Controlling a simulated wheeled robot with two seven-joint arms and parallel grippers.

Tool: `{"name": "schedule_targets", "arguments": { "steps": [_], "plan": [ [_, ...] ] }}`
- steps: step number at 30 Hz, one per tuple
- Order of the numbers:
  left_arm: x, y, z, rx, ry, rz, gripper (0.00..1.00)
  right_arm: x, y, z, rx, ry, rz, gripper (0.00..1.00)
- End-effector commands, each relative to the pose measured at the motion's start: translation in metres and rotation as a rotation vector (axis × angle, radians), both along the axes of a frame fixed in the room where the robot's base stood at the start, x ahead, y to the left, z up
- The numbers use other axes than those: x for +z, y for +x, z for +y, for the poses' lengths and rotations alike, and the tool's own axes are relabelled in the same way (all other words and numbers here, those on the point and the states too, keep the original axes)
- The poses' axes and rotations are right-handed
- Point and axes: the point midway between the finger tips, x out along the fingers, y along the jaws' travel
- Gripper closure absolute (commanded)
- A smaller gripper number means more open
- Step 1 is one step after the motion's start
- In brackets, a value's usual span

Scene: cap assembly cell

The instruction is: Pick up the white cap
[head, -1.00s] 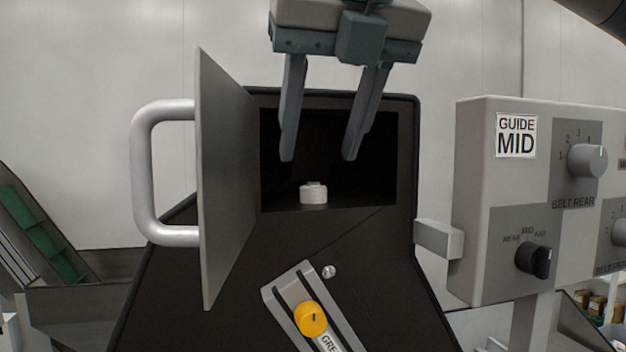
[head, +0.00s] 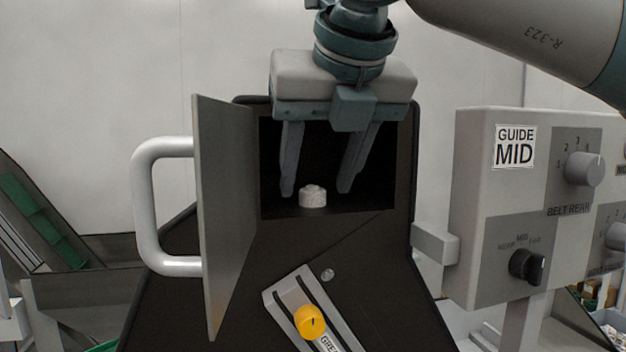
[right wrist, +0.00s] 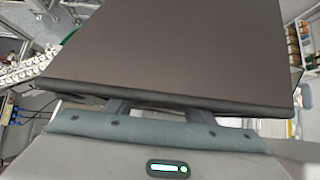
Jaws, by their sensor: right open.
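The white cap (head: 313,196) sits on the floor of the dark opening in the black machine housing (head: 385,205). My right gripper (head: 316,190) is open and reaches down into the opening. In the head view its two fingertips appear on either side of the cap, with gaps between them and it. How deep the fingers are relative to the cap is hard to tell. In the right wrist view the housing's top hides the fingertips and the cap. My left gripper is not in view.
The grey door (head: 226,215) stands open left of the opening, with a large handle (head: 150,205). A control box (head: 480,205) with knobs is on the right. A slotted plate with a yellow knob (head: 309,321) is below. The opening's upper edge is close to my gripper.

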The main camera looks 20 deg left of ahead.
Motion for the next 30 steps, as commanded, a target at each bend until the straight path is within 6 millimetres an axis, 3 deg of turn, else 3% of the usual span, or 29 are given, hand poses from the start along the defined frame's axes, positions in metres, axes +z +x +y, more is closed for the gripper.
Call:
{"name": "schedule_targets", "arguments": {
  "steps": [3, 19, 23, 24, 30],
  "plan": [
    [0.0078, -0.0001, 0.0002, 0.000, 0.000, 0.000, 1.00, -0.0060, 0.0040, 0.0032, 0.001, -0.002, 0.001, 0.52],
    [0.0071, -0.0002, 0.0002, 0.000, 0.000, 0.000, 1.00, -0.0097, 0.0054, 0.0044, 0.001, -0.001, 0.000, 0.52],
    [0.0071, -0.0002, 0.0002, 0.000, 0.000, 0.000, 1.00, -0.0096, 0.0054, 0.0043, 0.001, -0.001, 0.000, 0.81],
    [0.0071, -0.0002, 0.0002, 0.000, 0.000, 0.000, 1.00, -0.0096, 0.0054, 0.0043, 0.001, -0.001, 0.000, 0.84],
    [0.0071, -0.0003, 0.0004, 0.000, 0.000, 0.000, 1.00, -0.0095, 0.0054, 0.0043, 0.001, -0.001, 0.000, 0.84]
  ]
}}
